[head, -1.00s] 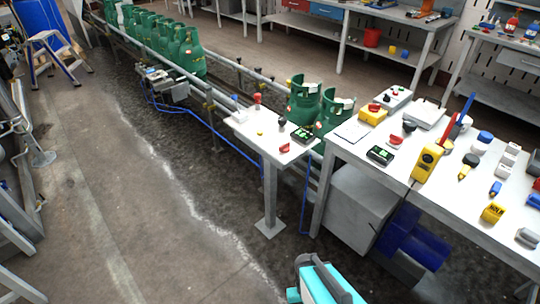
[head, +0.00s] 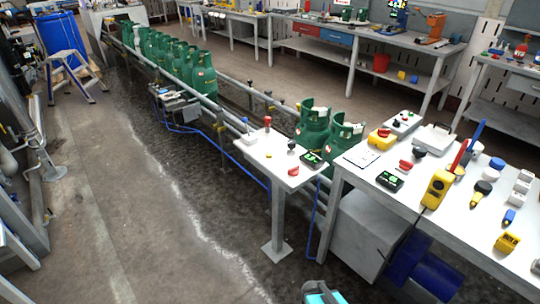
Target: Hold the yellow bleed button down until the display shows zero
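A small white stand (head: 275,160) beside the conveyor carries a small yellow button-like spot (head: 263,157), which looks like the yellow bleed button. A dark display box with green digits (head: 311,160) sits at the stand's right edge; its digits are too small to read. A second dark display box (head: 390,180) lies on the right-hand table. Nothing touches the yellow spot. A teal and grey part of my own body shows at the bottom edge. My gripper is not in view.
The stand also holds a red-topped knob (head: 267,122), a black knob (head: 291,145) and a red knob (head: 293,170). Green cylinders (head: 185,65) line the conveyor behind. The right-hand table (head: 450,225) is crowded. Open floor (head: 130,210) lies left of the stand.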

